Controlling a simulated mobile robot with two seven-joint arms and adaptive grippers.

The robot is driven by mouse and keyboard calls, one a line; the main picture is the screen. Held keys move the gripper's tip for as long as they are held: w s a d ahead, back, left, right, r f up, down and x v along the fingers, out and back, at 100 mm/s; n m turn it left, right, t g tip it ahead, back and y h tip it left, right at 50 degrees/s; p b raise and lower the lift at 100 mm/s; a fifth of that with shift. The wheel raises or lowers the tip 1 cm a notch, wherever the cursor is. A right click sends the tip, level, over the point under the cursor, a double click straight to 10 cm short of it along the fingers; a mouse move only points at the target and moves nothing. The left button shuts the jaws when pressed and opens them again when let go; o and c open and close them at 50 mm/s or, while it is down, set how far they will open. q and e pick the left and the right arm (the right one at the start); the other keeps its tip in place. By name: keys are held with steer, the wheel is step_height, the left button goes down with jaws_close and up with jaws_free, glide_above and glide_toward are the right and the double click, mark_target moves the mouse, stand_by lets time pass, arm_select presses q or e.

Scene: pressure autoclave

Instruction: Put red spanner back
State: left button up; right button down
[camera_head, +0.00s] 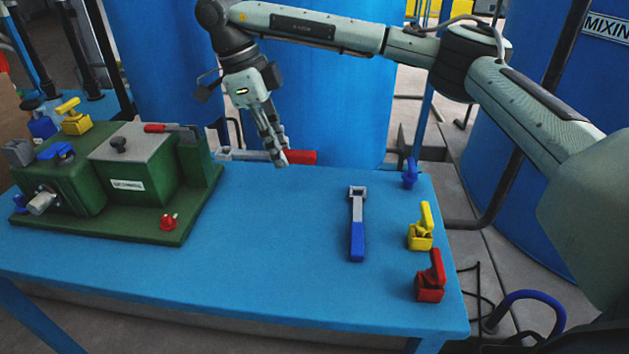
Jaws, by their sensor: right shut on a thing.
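The red spanner (301,157) has a red handle and a grey shaft and head (238,155). It lies sideways at the table's far edge, head to the left. My right gripper (279,158) reaches down from above and is shut on it near where the shaft meets the handle. Its fingers hide part of the spanner. I cannot tell whether the spanner touches the table. A blue spanner (357,238) lies on the table to the right, its grey head pointing away. My left gripper is not in view.
The green autoclave (118,180) stands on the left of the blue table (270,270). A blue (410,174), a yellow (420,232) and a red clamp-like piece (430,283) stand along the right edge. The table's middle is clear. Blue barrels stand behind.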

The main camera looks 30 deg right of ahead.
steer(key=d+f, duration=0.1)
steer(key=d, duration=0.1)
steer(key=d+f, duration=0.1)
steer(key=d, duration=0.1)
steer(key=d+f, duration=0.2)
steer(key=d, duration=0.1)
steer(key=shift+s+f, duration=0.1)
steer(key=shift+d+f, duration=0.35)
steer(key=shift+d, duration=0.1)
step_height(320, 180, down, 3)
steer(key=shift+f, duration=0.6)
steer(key=shift+f+b, duration=0.35)
steer(key=c, duration=1.7)
jaws_free()
steer(key=shift+f, duration=0.1)
steer(key=o, duration=0.3)
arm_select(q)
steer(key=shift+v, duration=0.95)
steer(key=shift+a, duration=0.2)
